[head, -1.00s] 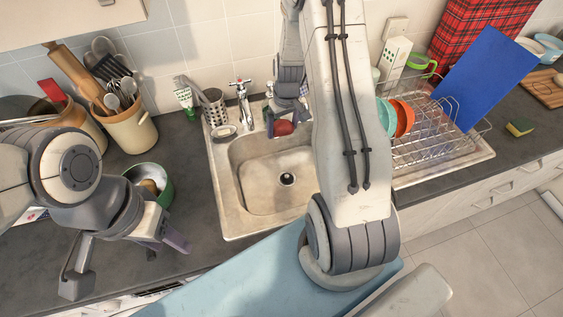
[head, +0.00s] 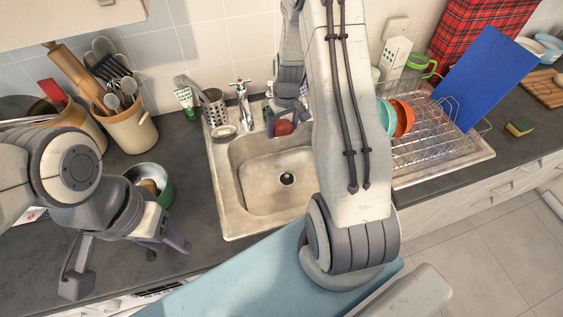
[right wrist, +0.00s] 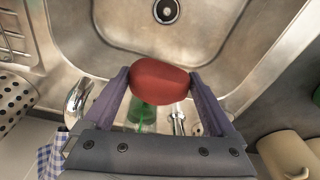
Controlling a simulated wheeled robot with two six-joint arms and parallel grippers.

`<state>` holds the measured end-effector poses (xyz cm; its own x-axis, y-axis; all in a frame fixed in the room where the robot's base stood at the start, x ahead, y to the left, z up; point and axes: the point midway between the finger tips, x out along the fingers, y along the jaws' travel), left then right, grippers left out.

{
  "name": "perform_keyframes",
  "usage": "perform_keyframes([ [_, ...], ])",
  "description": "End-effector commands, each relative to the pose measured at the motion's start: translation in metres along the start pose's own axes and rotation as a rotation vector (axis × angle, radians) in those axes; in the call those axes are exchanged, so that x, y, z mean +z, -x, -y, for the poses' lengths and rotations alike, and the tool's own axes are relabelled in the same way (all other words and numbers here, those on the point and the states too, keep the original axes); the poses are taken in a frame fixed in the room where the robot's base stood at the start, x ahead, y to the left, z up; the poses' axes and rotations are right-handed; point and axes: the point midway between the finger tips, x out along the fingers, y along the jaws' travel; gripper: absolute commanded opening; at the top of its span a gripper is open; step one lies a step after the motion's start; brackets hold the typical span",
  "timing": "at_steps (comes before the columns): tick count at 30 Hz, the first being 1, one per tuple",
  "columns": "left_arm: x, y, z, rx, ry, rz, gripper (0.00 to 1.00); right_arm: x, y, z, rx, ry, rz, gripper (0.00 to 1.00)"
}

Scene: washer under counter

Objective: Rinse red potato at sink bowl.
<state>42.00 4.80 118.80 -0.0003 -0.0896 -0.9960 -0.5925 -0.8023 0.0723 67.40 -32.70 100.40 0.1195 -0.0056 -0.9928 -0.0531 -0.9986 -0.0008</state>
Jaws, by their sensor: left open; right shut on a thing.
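The red potato (head: 284,128) shows at the back of the sink bowl (head: 262,190). In the right wrist view the red potato (right wrist: 160,82) sits between the two fingers of my right gripper (right wrist: 160,88), which is shut on it. The sink bowl (right wrist: 215,25) and its drain lie beyond the potato in that view. In the head view my right gripper (head: 284,118) is partly hidden by its own arm. The tap (head: 242,98) stands behind the sink, left of my right gripper. My left gripper (head: 168,250) is open and empty over the counter, left of the sink.
A green bowl (head: 165,190) with a round thing in it stands beside my left gripper. A utensil crock (head: 128,128) and a perforated metal holder (head: 214,108) stand at the back. A wire dish rack (head: 440,140) fills the right side. The sink bowl's front is clear.

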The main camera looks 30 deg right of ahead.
Motion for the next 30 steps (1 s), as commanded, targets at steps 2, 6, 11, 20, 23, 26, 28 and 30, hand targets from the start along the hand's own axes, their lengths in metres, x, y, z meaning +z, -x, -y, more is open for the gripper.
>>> perform_keyframes([
  [2, 0.000, 0.000, 0.000, 0.000, 0.000, 0.000, 0.50, 0.000, 0.000, 0.000, 0.000, 0.000, -0.001, 0.31],
  [6, 0.000, 0.000, 0.000, 0.000, 0.000, 0.000, 0.50, 0.000, 0.000, 0.000, 0.000, 0.000, 0.000, 0.31],
  [11, 0.000, 0.000, 0.000, 0.000, 0.000, 0.000, 0.50, 0.000, 0.000, 0.000, 0.000, 0.000, -0.001, 0.31],
  [20, -0.001, 0.013, -0.001, 0.000, 0.000, 0.000, 0.50, -0.003, 0.017, 0.000, 0.001, 0.000, -0.002, 0.31],
  [23, -0.001, 0.022, -0.002, 0.000, 0.000, 0.000, 0.50, -0.004, 0.028, 0.000, 0.001, 0.000, -0.002, 0.31],
  [26, -0.002, 0.029, -0.002, 0.000, 0.000, 0.000, 0.50, -0.005, 0.037, 0.000, 0.000, 0.000, -0.001, 0.31],
  [28, -0.002, 0.031, -0.002, 0.000, 0.000, 0.000, 0.50, -0.005, 0.041, 0.000, 0.000, 0.000, 0.000, 0.31],
  [30, -0.002, 0.032, -0.002, 0.000, 0.000, 0.000, 0.50, -0.005, 0.041, 0.000, 0.000, 0.000, 0.000, 0.31],
])
